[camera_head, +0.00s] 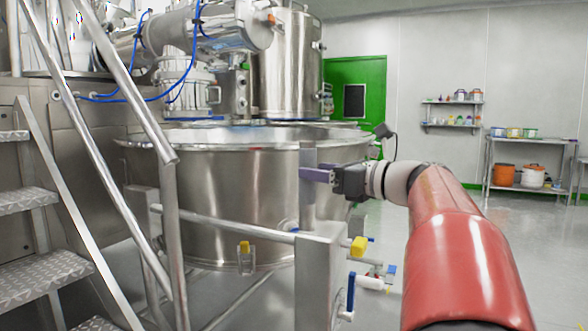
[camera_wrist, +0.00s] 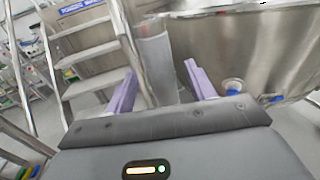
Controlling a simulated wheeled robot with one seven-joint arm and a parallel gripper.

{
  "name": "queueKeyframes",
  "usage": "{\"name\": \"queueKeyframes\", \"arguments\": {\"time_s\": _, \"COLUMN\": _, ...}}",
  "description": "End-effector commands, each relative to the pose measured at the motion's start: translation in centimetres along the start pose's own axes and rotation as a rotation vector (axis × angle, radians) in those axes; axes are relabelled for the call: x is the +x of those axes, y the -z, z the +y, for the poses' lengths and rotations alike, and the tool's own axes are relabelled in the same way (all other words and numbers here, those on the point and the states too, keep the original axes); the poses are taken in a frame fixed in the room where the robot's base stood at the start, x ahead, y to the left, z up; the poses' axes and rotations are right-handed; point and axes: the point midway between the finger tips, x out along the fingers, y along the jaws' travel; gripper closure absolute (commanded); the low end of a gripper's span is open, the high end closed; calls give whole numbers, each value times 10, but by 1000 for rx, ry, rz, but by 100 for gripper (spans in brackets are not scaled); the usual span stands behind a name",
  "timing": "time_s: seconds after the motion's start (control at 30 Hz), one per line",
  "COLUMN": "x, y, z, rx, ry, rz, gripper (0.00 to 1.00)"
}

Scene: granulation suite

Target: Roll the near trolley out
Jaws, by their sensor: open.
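The near trolley is a large round steel tub (camera_head: 225,190) in a tubular frame, with a box-shaped steel post (camera_head: 318,285) at its near right corner. A narrower upright (camera_head: 308,215) rises from that post. My gripper (camera_head: 308,174) is at this upright, its purple fingers pointing left across it. In the wrist view, my gripper (camera_wrist: 160,72) is open, with a grey steel upright (camera_wrist: 156,58) beyond and between the fingertips. The tub wall (camera_wrist: 255,50) is to the right. I cannot tell whether the fingers touch the upright. The trolley's wheels are mostly hidden.
Metal steps (camera_head: 40,235) with a sloping handrail (camera_head: 95,160) stand close on the left. Machinery with blue hoses (camera_head: 195,40) hangs over the tub. A steel rack (camera_head: 530,165) stands at the far right. Grey floor (camera_head: 530,230) is open on the right.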

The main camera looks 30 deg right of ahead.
Motion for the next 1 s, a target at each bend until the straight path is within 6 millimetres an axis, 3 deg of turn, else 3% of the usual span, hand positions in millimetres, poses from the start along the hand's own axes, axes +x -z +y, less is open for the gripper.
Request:
{"name": "queueKeyframes", "arguments": {"time_s": 0.3, "x": 46, "y": 1, "z": 0, "rx": 1, "ry": -2, "rz": 1, "gripper": 45}}
{"name": "queueKeyframes", "arguments": {"time_s": 0.67, "x": 54, "y": 1, "z": 0, "rx": 0, "ry": -1, "rz": 1, "gripper": 45}}
{"name": "queueKeyframes", "arguments": {"time_s": 1.0, "x": 54, "y": 1, "z": 0, "rx": 0, "ry": -1, "rz": 1, "gripper": 87}}
